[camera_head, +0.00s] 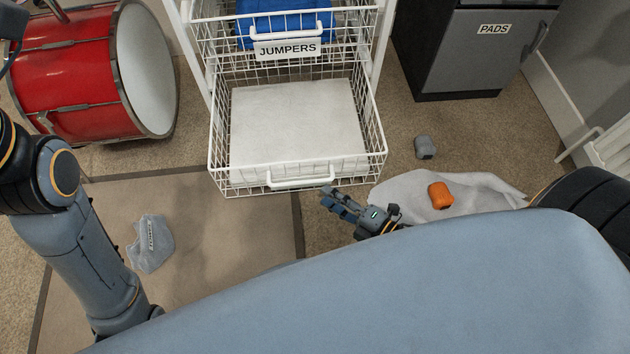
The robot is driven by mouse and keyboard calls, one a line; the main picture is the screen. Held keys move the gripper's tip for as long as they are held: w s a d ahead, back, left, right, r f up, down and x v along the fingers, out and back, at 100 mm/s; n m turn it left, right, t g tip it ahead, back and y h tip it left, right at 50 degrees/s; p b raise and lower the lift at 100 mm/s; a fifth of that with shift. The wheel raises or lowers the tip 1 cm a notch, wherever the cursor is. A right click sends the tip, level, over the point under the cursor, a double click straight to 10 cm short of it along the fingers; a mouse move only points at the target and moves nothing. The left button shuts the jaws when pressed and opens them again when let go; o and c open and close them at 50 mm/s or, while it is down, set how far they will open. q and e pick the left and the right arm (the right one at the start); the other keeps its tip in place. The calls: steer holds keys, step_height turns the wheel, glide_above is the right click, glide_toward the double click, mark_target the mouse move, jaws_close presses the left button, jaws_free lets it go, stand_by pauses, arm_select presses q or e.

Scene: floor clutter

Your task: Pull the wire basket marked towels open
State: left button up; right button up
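A white wire basket (213,150) stands pulled out from the white frame, low in the unit, with a folded white cloth (295,120) in it. Its white handle (300,182) is on the front edge. No towels label can be read on it. The basket above, marked JUMPERS (287,49), holds blue cloth. My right gripper (327,198) is just in front of the pulled-out basket, by the right end of its handle. Its fingers look parted with nothing between them. My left arm (85,250) comes in at the left; its gripper is out of sight.
A red drum (75,75) lies at the left. A grey cloth (151,245) lies on the mat (215,225). At the right, an orange object (440,196) rests on a pale cloth (490,188), near a small grey object (424,147). A PADS cabinet (465,65) stands behind.

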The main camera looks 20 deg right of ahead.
steer(key=shift+v, duration=1.65)
